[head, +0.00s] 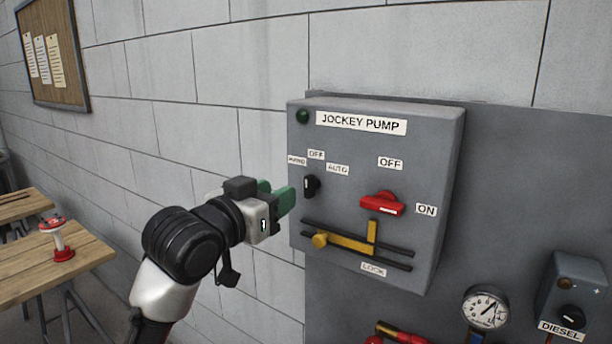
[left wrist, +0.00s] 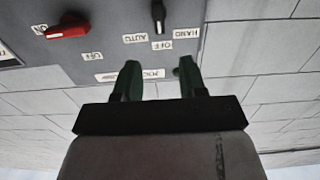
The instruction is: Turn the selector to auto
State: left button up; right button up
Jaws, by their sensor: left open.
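The black selector knob (head: 312,186) is on the left of the grey jockey pump box (head: 375,150), under labels HAND, OFF and AUTO (head: 338,169). Its pointer looks roughly upright, near OFF. The selector also shows at the top of the left wrist view (left wrist: 158,14), apart from the fingers. My left gripper (head: 284,195) has green fingers and is just left of the selector in the head view, apart from it as far as I can tell. In the left wrist view the fingers (left wrist: 158,80) are spread with nothing between them. My right gripper is not in view.
A red switch (head: 382,203) labelled OFF and ON is right of the selector. A yellow lock slider (head: 345,243) on dark rails is below. A diesel box (head: 575,290) and gauge (head: 485,308) are lower right. A wooden table (head: 85,260) stands at left.

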aim_at(307, 179)
pick_arm(q)
jog(key=p+x, duration=0.4)
jog(key=x, duration=0.5)
jog(key=shift+r, duration=0.1)
jog(key=shift+w+d, duration=0.2)
jog(key=shift+w, duration=0.15)
grip_shut()
